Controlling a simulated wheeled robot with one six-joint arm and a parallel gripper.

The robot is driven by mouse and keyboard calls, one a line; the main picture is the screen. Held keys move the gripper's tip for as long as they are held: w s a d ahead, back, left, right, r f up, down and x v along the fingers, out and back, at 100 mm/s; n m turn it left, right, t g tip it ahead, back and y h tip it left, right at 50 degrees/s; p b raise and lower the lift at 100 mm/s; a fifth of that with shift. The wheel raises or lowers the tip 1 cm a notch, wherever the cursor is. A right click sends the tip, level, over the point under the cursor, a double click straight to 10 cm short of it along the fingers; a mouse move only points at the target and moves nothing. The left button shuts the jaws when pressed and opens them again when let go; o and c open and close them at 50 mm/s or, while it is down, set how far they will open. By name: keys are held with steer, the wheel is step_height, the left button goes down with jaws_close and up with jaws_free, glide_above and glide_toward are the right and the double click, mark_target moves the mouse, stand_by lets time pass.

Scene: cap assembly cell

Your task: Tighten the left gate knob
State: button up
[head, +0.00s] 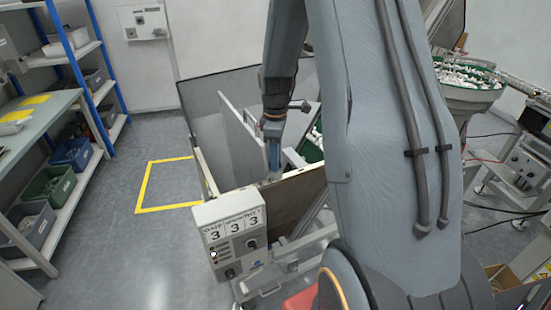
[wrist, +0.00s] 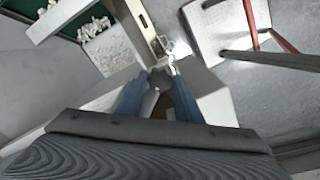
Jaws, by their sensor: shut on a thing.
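My gripper (head: 273,172) reaches down behind the top edge of the cell's front panel in the head view. In the wrist view its two blue fingers (wrist: 162,73) converge at the end of a pale rail. They are shut on a small part at the rail, which I take to be the left gate knob. The fingers hide most of the knob, so its turn and seating cannot be told. A small metallic fitting (wrist: 158,46) shows on the rail just beyond the fingertips.
A control box with number cards (head: 231,229) stands in front of the panel. A feeder bowl of white caps (head: 467,78) is at the right. A shelf rack with bins (head: 64,152) stands at the left. Floor between rack and cell is clear, with a yellow-taped rectangle (head: 143,187).

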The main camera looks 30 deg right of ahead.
steer(key=m+b, duration=0.1)
steer(key=m, duration=1.2)
steer(key=shift+m+b, duration=0.3)
steer(key=shift+m, duration=0.1)
stand_by(0.4)
steer(key=o, duration=1)
steer(key=shift+o, duration=0.2)
steer(key=shift+r+b, duration=1.4)
steer(key=shift+r, duration=2.5)
